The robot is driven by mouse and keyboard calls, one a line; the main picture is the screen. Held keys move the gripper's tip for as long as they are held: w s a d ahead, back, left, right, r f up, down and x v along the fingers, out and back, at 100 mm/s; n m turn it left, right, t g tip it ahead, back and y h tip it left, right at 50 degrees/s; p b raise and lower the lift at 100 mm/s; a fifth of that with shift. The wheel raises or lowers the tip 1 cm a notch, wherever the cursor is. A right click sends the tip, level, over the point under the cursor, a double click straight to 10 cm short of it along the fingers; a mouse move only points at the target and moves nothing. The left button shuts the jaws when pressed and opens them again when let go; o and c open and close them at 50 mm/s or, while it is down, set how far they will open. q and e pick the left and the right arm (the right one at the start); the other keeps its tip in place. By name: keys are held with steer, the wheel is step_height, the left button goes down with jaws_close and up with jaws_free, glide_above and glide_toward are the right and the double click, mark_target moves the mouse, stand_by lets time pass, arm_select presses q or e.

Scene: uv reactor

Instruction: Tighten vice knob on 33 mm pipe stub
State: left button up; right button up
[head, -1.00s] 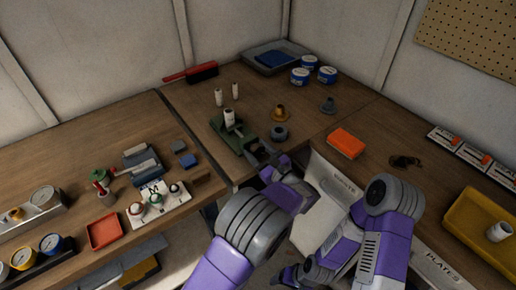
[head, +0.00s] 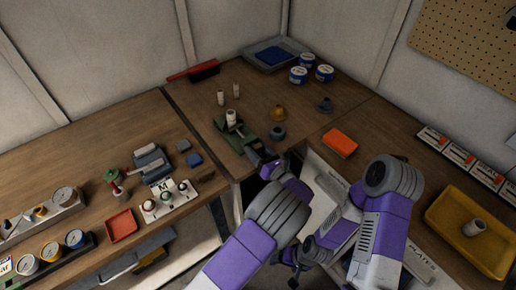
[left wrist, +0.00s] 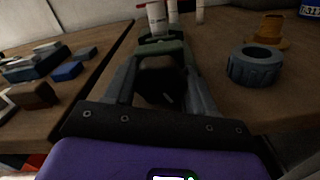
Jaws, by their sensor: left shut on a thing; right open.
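The green vice (head: 249,131) sits at the front edge of the corner bench, with a white pipe stub (head: 231,118) upright in it. Both also show in the left wrist view, the vice (left wrist: 163,47) beyond the fingertips and the stub (left wrist: 156,17) behind it. My left gripper (head: 252,150) is at the near end of the vice, shut on the vice knob. The knob is mostly hidden by the fingers, and how far it is turned cannot be told. My right gripper (head: 292,276) is open and empty, low in front of the bench.
A dark grey ring (head: 277,132) stands right of the vice, with a brass fitting (head: 278,113) behind. Two thinner white stubs (head: 221,98) stand behind it. An orange block (head: 340,142) lies farther right; a yellow tray (head: 437,218) is at far right.

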stand_by(0.3)
arm_select(q)
steer(key=o, duration=1)
